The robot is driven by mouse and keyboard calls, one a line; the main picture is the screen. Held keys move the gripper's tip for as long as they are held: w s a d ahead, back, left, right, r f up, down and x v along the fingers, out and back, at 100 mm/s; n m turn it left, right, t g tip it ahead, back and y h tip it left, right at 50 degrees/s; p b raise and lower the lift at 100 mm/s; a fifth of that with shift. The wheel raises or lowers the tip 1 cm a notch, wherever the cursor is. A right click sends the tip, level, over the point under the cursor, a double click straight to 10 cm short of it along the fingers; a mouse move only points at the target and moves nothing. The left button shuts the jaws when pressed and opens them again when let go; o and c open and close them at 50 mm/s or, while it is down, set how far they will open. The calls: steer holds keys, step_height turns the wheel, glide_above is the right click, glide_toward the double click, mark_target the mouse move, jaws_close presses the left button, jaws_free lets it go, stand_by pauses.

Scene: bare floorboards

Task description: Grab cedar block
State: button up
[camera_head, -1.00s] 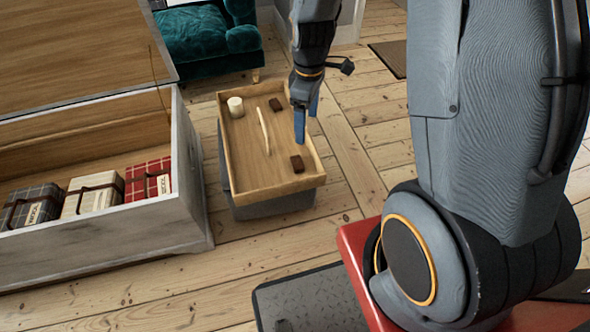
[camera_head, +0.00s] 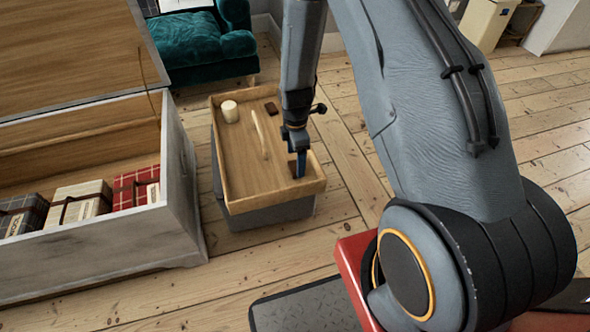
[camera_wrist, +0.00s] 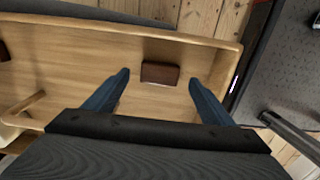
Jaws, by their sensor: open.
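A small dark brown block (camera_wrist: 160,73) lies in the wooden tray (camera_wrist: 110,35). In the wrist view it sits between the tips of my open gripper (camera_wrist: 159,79), with a gap on each side. In the head view my gripper (camera_head: 299,166) reaches down at the tray's near right corner and mostly hides this block. A second dark brown block (camera_head: 271,108) lies farther back in the tray; part of it shows at the left edge of the wrist view (camera_wrist: 4,51). I cannot tell which block is cedar.
The tray, on a grey box (camera_head: 270,214), also holds a white cylinder (camera_head: 230,111) and a pale stick (camera_head: 260,134). An open chest (camera_head: 95,248) with wrapped bundles stands at the left. A teal armchair (camera_head: 200,45) is behind. Tray walls stand close around my gripper.

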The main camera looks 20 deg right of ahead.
mark_target(295, 167)
step_height(295, 167, down, 3)
steer(key=shift+a+f, duration=0.1)
steer(key=shift+f, duration=0.05)
steer(key=c, duration=1.1)
